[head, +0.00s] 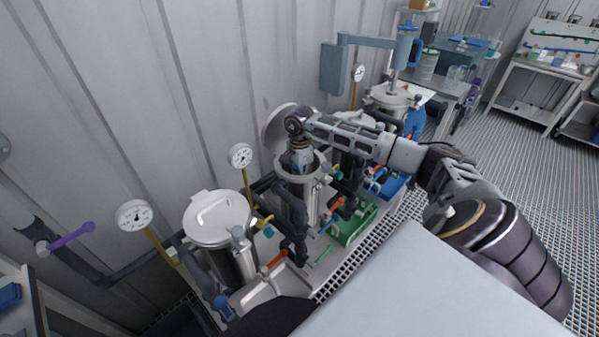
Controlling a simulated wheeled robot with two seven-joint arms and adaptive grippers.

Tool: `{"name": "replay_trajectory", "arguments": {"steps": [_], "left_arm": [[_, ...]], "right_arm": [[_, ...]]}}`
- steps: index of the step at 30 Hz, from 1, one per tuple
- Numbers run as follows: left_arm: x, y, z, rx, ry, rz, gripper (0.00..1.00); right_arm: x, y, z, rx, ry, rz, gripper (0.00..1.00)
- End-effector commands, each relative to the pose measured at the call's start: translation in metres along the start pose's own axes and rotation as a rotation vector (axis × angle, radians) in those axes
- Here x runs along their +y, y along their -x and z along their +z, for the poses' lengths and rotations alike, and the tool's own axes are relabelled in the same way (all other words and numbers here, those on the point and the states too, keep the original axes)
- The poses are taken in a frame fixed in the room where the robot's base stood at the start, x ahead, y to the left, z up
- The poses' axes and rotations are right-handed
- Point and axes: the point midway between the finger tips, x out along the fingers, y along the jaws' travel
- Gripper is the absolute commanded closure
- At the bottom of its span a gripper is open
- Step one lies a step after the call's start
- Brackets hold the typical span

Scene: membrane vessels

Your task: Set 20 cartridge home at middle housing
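The middle housing (312,196) is an upright steel vessel with its round lid (273,128) swung up behind it. My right arm comes in from the right. My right gripper (301,165) points down at the open mouth of this housing, with its tips at or inside the rim. I cannot make out its fingers clearly, nor whether they hold anything. No cartridge can be told apart for certain; the inside of the housing is hidden by the gripper and rim. My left gripper is not in view.
A closed steel housing (216,218) stands to the left, with gauges (135,215) and dark pipes. Another vessel (393,97) stands behind my arm, below a blue swing arm (372,41). Grated floor (480,130) is open at right.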

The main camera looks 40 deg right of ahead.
Motion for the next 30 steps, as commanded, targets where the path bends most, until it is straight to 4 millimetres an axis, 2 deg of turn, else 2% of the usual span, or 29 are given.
{"name": "replay_trajectory", "arguments": {"steps": [28, 29, 30], "left_arm": [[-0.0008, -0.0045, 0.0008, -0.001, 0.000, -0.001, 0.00], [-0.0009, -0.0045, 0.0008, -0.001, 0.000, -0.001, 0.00], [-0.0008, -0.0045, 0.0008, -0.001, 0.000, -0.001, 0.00]], "right_arm": [[0.0002, -0.0044, 0.0001, 0.000, 0.000, 0.000, 0.93], [0.0002, -0.0045, 0.0002, 0.000, 0.000, 0.000, 0.46], [0.0003, -0.0046, 0.0001, 0.000, 0.000, 0.001, 0.41]]}}
